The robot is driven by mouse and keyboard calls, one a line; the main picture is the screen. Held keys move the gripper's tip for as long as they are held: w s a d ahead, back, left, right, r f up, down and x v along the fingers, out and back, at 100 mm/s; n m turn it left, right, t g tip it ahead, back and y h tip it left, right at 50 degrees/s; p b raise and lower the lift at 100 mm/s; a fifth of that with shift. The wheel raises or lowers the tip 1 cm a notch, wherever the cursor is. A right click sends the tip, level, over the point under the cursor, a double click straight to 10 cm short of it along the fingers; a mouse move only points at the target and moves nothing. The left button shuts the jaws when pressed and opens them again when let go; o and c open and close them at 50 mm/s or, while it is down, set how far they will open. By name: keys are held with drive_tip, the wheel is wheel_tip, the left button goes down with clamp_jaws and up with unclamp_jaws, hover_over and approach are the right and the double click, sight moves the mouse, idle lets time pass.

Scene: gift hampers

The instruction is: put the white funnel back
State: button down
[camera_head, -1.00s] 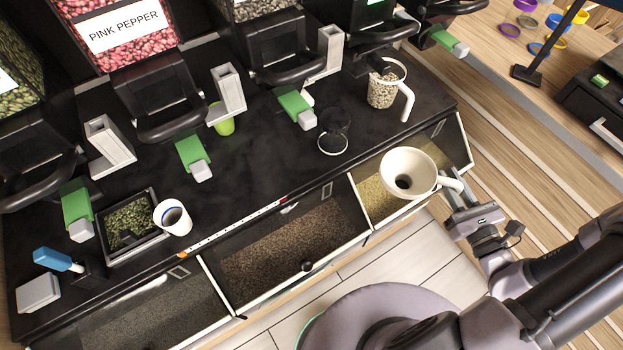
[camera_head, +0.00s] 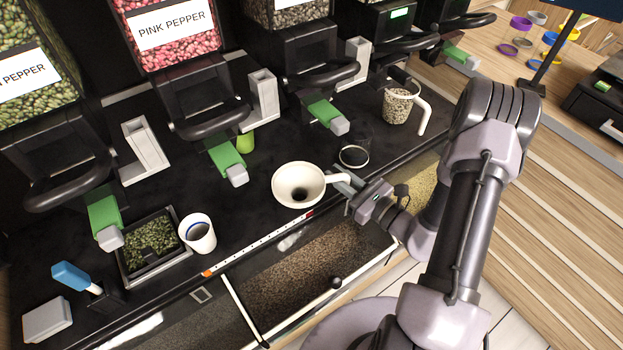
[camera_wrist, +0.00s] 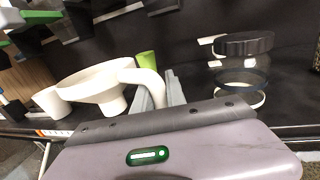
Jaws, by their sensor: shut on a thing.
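The white funnel (camera_head: 299,184) has a wide bowl, a dark central hole and a side handle. My gripper (camera_head: 344,182) is shut on the funnel's handle, to the right of the bowl. The funnel is over the front part of the black counter, near the strip with red and orange marks; its exact height above the counter is hard to tell. In the wrist view the funnel (camera_wrist: 97,82) is at the left, with its curved handle between my fingers (camera_wrist: 160,92). The fingertips are partly hidden by the gripper body.
A clear jar (camera_head: 354,154) stands just behind my gripper. A jug of grain (camera_head: 397,106) is further right. A white cup (camera_head: 198,233) and a tray of green pepper (camera_head: 122,262) are at left. Dispensers with green levers (camera_head: 226,156) line the back.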

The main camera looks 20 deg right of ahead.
drive_tip(key=x, duration=0.6)
drive_tip(key=shift+s+a+f+b, duration=0.15)
drive_tip(key=shift+a+f+b, duration=0.2)
drive_tip(key=shift+f+b, duration=0.05)
wheel_tip(320, 180, down, 4)
drive_tip(key=shift+r+b, duration=0.15)
drive_tip(key=shift+b, duration=0.95)
drive_tip(key=shift+r, duration=0.2)
drive_tip(key=c, duration=1.8)
unclamp_jaws()
drive_tip(key=shift+f, duration=0.2)
drive_tip(key=o, duration=0.4)
drive_tip(key=shift+o, duration=0.2)
drive_tip(key=shift+r, duration=0.15)
